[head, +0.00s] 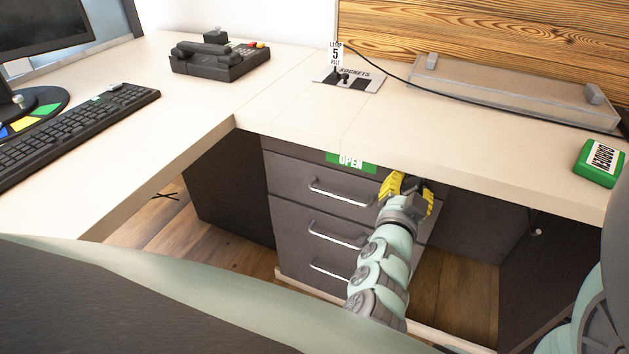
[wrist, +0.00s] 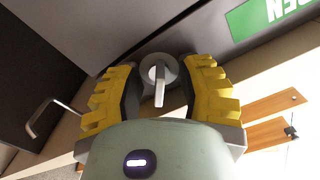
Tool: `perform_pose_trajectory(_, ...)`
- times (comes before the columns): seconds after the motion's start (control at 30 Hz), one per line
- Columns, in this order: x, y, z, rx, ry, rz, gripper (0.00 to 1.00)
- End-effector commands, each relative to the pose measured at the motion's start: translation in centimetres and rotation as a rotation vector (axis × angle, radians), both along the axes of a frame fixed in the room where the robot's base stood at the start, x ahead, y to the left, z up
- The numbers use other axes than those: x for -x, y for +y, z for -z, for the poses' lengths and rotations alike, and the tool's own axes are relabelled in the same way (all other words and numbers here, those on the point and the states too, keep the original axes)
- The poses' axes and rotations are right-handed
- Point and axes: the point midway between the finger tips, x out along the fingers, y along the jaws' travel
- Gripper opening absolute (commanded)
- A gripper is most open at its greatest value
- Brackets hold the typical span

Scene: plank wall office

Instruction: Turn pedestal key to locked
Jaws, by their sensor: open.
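The dark grey drawer pedestal (head: 295,215) stands under the desk, with several silver bar handles on its front. A green label reading OPEN (head: 350,161) is on its top edge, and part of it shows in the wrist view (wrist: 265,15). In the wrist view the silver key (wrist: 159,88) sits in a round lock on the pedestal's top front. My gripper (head: 407,187) is at the pedestal's upper right corner. Its yellow fingers (wrist: 159,92) are open on both sides of the key, with gaps visible. My gripper hides the key in the head view.
The pale desk top (head: 300,90) overhangs the pedestal close above my gripper. A black phone (head: 218,60), a keyboard (head: 75,135), a socket panel (head: 349,78) and a green box (head: 598,163) are on it. Floor shows on both sides of the pedestal.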

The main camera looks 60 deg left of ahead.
Motion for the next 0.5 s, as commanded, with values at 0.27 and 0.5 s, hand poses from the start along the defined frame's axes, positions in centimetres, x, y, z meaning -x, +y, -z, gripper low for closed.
perform_pose_trajectory(0.27, 4.2, -2.5, -0.1, 0.05, -0.024, -0.004, 0.37)
perform_pose_trajectory(0.5, 8.1, -4.9, 0.0, 0.05, -0.021, -0.005, 0.37)
